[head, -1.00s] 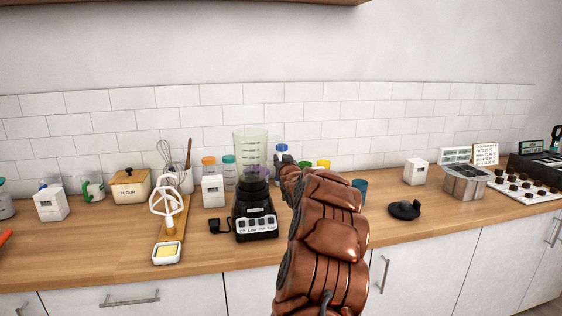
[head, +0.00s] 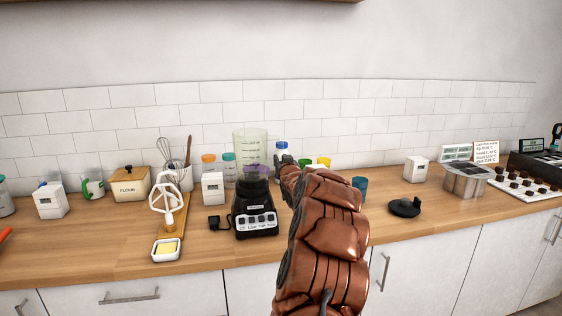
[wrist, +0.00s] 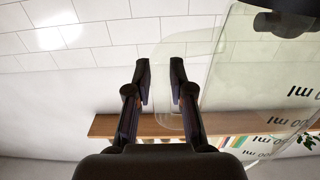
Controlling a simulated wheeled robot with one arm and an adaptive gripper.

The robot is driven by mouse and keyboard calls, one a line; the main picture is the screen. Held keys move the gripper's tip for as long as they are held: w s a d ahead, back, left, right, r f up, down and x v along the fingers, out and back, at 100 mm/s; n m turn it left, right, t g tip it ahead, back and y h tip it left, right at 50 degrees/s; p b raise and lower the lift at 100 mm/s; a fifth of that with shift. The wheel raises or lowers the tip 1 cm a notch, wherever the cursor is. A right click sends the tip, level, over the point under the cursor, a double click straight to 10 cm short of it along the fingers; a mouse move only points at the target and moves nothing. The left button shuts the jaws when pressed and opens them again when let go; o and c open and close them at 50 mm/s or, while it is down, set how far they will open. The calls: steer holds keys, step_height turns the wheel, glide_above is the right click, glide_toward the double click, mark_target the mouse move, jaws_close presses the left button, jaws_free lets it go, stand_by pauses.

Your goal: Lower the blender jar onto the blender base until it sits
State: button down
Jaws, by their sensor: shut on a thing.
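The clear greenish blender jar (head: 250,143) stands upright over the black blender base (head: 256,218), with a purple tint low in it. Its bottom is at the top of the base; I cannot tell whether it is seated or slightly above. My gripper (head: 284,160) is at the jar's right side, partly hidden by my arm. In the wrist view, my gripper's two fingers (wrist: 161,82) are close together on the clear jar handle (wrist: 192,48). The jar's marked wall (wrist: 250,85) is to the right there.
A white box (head: 213,189) and lidded jars (head: 209,168) stand left of and behind the base.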

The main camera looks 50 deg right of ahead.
steer(key=shift+f+b, duration=0.75)
steer(key=shift+f, duration=0.05)
stand_by(1.2)
stand_by(0.3)
jaws_free()
steer(key=shift+f, duration=0.15)
stand_by(0.7)
stand_by(0.9)
steer(key=b+v, duration=0.7)
steer(key=v, duration=0.1)
stand_by(1.2)
steer(key=shift+s+a, duration=0.1)
steer(key=v, duration=1.1)
steer(key=shift+s+a, duration=0.3)
